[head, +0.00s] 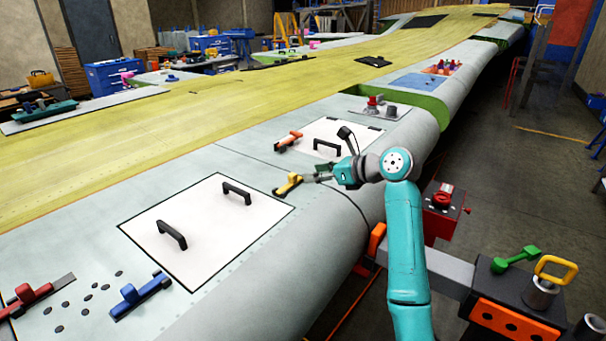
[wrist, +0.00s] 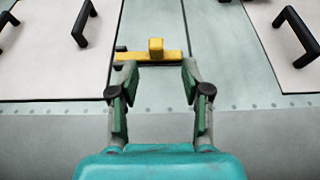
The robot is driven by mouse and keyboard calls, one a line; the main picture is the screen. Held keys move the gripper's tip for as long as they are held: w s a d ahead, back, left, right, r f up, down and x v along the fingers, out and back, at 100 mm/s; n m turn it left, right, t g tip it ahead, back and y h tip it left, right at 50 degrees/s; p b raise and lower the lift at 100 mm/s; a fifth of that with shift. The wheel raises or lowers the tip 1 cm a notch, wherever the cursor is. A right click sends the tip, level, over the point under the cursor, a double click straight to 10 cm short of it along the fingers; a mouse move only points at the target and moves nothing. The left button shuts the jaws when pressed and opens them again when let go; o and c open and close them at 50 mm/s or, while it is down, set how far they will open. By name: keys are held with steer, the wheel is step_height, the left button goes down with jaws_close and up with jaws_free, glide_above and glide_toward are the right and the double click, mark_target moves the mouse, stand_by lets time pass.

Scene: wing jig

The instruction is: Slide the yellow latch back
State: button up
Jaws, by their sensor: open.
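The yellow latch (head: 288,184) sits on the grey wing skin between two white panels. It has a flat bar with a raised block on top. In the wrist view the latch (wrist: 148,55) lies just past my fingertips, with its block between their two lines. A dark piece shows at the left end of its bar. My gripper (head: 318,177) is at the right side of the latch in the head view. In the wrist view my gripper (wrist: 158,80) is open and empty, its fingers apart. I cannot tell whether a fingertip touches the bar.
A white panel (head: 205,232) with two black handles lies left of the latch. Another white panel (head: 335,136) with an orange-red latch (head: 288,141) beside it lies beyond. A blue latch (head: 140,295) and a red latch (head: 33,293) are at the near left. Bare wing skin surrounds the yellow latch.

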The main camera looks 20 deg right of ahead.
steer(key=shift+v, duration=1.75)
steer(key=shift+d, duration=0.1)
